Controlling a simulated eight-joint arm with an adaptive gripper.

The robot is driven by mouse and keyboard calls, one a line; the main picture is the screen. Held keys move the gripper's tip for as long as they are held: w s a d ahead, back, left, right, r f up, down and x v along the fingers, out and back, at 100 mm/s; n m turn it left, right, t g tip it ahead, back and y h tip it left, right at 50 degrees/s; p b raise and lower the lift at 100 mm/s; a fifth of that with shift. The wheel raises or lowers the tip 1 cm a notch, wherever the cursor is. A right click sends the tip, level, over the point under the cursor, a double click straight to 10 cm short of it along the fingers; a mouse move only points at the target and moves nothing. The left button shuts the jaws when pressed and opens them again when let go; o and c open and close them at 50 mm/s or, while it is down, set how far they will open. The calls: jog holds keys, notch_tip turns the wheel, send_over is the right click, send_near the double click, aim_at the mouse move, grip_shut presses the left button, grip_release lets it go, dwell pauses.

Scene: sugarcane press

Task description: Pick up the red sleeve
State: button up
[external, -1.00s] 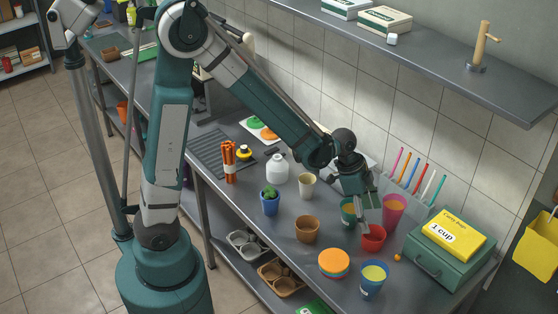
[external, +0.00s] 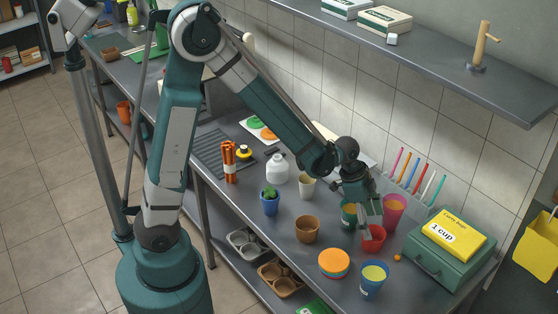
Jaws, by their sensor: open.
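The red sleeve (external: 375,242) looks like a short red cup and stands upright on the grey counter, right of the brown cup. My gripper (external: 368,228) is open, pointing down, with its fingers at the red sleeve's rim. The fingers cover part of the sleeve's far and left side. I cannot tell whether they touch it or whether one finger is inside it.
A pink cup (external: 394,208) stands close behind and right, and a dark green cup (external: 348,217) close behind and left. A brown cup (external: 307,230), orange-topped lids (external: 334,261), a blue cup (external: 374,281) and a green box (external: 440,262) are around. An orange ball (external: 397,258) lies nearby.

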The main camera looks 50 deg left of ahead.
aim_at(374, 233)
dwell(0.3)
jog(key=shift+b+x, duration=0.65)
jog(key=shift+x, duration=1.95)
jog(key=shift+s+d, duration=0.15)
jog(key=c, duration=0.8)
